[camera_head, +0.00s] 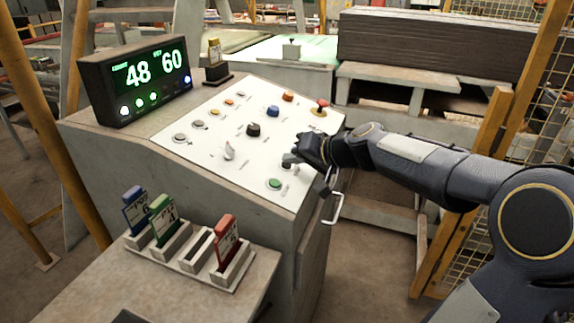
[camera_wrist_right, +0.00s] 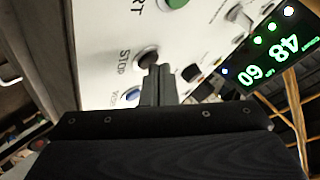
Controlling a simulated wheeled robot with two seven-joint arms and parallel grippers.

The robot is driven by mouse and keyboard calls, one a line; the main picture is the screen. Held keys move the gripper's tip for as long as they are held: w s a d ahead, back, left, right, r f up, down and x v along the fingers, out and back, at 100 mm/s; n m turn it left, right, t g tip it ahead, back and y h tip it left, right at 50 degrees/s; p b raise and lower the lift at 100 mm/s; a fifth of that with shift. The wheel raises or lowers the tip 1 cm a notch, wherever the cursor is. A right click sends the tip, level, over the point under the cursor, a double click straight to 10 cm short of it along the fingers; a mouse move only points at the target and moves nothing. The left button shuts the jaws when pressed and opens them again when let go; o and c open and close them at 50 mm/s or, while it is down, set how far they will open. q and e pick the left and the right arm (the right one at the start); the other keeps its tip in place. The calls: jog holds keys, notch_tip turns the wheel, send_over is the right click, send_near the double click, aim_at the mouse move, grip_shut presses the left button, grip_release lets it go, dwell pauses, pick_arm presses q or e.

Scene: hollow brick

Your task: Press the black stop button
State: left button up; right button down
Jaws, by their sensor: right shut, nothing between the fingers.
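The black stop button (camera_wrist_right: 148,57) sits on the white panel (camera_wrist_right: 100,40) beside a "STOP" label in the right wrist view. My right gripper (camera_wrist_right: 158,68) is shut and empty, its fingertips right beside the button and overlapping its edge in that view. I cannot tell whether they touch it. In the head view my right gripper (camera_head: 291,158) is at the near right part of the panel, just over the stop button (camera_head: 286,165), which it partly hides. My left gripper is not in view.
A green button (camera_head: 274,184) lies nearer on the panel. A red mushroom knob (camera_head: 321,104), a black knob (camera_head: 253,130) and a blue button (camera_head: 273,111) are further back. A display (camera_head: 140,80) reads 48 and 60. Key tags stand in a holder (camera_head: 190,264) at the front.

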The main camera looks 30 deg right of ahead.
jog(key=shift+f, duration=0.15)
dwell(0.5)
jog(key=shift+s+d+r+p, duration=0.15)
jog(key=shift+r+p, duration=0.15)
jog(key=shift+r, duration=0.45)
jog(key=shift+r, duration=0.15)
jog(key=r+p, duration=0.2)
jog(key=r, duration=0.1)
jog(key=s+d+r+p, duration=0.1)
jog(key=shift+r, duration=0.25)
dwell(0.5)
